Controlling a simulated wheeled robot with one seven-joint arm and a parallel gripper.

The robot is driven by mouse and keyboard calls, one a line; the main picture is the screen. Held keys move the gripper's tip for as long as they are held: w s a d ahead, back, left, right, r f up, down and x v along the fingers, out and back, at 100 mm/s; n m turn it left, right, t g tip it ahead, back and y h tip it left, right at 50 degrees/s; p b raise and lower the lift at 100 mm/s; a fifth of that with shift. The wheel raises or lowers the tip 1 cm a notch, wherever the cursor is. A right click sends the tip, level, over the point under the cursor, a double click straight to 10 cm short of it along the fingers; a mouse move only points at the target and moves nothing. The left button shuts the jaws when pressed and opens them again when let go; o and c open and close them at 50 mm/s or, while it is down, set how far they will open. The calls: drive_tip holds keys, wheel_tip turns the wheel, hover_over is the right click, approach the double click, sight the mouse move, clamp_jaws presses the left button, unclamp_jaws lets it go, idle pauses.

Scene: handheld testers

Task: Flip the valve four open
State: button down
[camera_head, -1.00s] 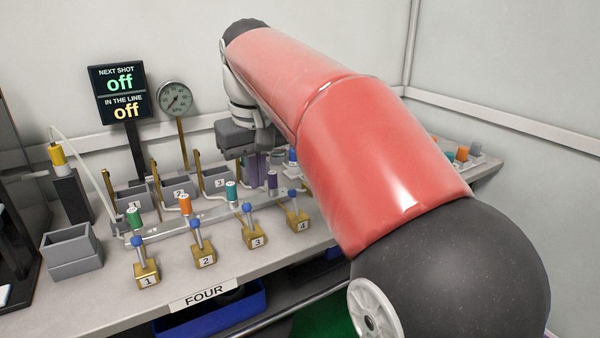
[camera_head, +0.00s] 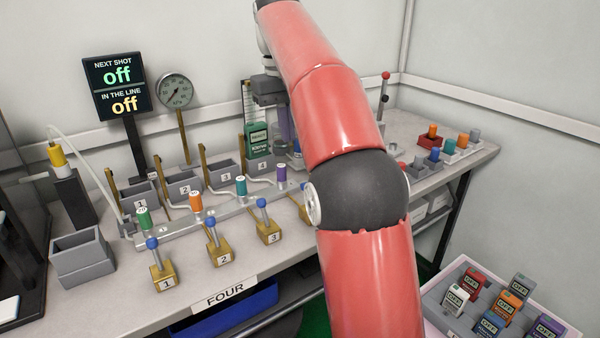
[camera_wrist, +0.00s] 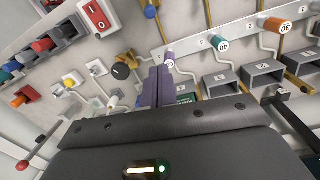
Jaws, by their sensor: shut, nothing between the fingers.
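Valve four (camera_head: 304,212) is the brass block at the right end of the front row. My arm covers much of it in the head view. A blue lever ball (camera_wrist: 150,12), apparently valve four's, shows at the top edge of the wrist view. Its handle position is unclear. My gripper (camera_head: 284,130) is above the back of the bench, beyond the valve row, and partly hidden by my arm. Its purple fingers (camera_wrist: 158,85) are together and empty in the wrist view, next to the purple numbered knob (camera_wrist: 169,62). I cannot tell whether they touch it.
Valves one (camera_head: 163,277), two (camera_head: 220,254) and three (camera_head: 268,233) stand to the left with blue-balled levers upright. The display (camera_head: 118,88) reads "off" twice. A green bottle (camera_head: 257,138) stands at bin four. A tester tray (camera_head: 455,322) is at lower right.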

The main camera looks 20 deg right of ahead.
drive_tip(key=f+b, duration=0.1)
drive_tip(key=f, duration=0.2)
drive_tip(key=f+b, duration=0.1)
drive_tip(key=f, duration=0.3)
drive_tip(key=f+b, duration=0.1)
drive_tip(key=f, duration=0.2)
drive_tip(key=shift+s+d+f, duration=0.2)
drive_tip(key=shift+s+d, duration=0.05)
drive_tip(key=shift+d, duration=0.05)
drive_tip(key=shift+s+d+r, duration=0.1)
drive_tip(key=shift+s+r, duration=0.3)
drive_tip(key=shift+s, duration=0.25)
drive_tip(key=shift+s+d+r, duration=0.1)
drive_tip(key=shift+s+r, duration=0.3)
drive_tip(key=shift+s, duration=0.2)
drive_tip(key=shift+s+r, duration=0.2)
drive_tip(key=shift+s, duration=0.3)
